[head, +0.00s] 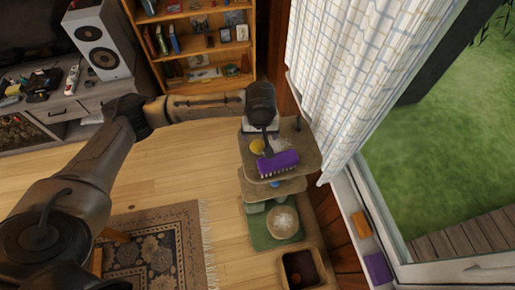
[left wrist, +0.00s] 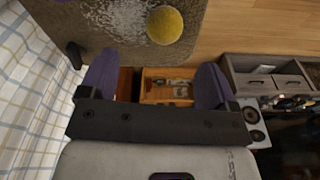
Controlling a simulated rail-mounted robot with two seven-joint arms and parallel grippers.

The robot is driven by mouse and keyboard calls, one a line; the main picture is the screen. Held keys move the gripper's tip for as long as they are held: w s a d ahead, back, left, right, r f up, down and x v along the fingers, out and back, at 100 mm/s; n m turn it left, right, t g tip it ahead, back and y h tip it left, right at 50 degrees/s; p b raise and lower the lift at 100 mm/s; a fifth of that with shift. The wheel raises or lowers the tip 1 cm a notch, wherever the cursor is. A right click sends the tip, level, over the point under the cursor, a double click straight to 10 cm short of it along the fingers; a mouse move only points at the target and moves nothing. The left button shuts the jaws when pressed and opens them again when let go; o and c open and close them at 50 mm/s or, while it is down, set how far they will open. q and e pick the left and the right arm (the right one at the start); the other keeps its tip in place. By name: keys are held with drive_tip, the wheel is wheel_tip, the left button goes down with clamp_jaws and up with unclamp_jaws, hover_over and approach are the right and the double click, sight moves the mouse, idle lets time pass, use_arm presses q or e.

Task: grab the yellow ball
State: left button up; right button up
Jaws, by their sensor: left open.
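The yellow ball (head: 257,146) sits on the top board of a tiered stand (head: 301,165), beside a purple brush-like object (head: 278,163). My left gripper (head: 267,136) is over the far part of that board, close to the ball, with its arm reaching in from the left. In the left wrist view, the ball (left wrist: 165,25) lies on the board beyond the purple fingers. The fingers (left wrist: 155,82) are spread apart with nothing held between them. My right gripper does not show.
Lower tiers hold a round pale bowl-like thing (head: 284,222). A checked curtain (head: 350,70) hangs close to the stand's right side. A bookshelf (head: 205,45) and a white speaker (head: 98,40) stand behind. The wooden floor (head: 180,165) left of the stand is clear.

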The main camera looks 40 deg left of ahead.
sight(257, 143)
use_arm(q)
drive_tip(key=f, duration=0.4)
drive_tip(key=shift+w+a+f+b, duration=0.2)
drive_tip(key=shift+f+b, duration=0.05)
drive_tip(key=shift+b, duration=0.15)
drive_tip(key=f, duration=0.2)
drive_tip(key=a+f+b, duration=0.1)
drive_tip(key=shift+f+b, duration=0.3)
drive_tip(key=shift+f, duration=0.8)
drive_tip(key=shift+c, duration=0.3)
drive_tip(key=c, duration=0.9)
drive_tip(key=shift+c, duration=0.2)
drive_tip(key=shift+r, duration=0.2)
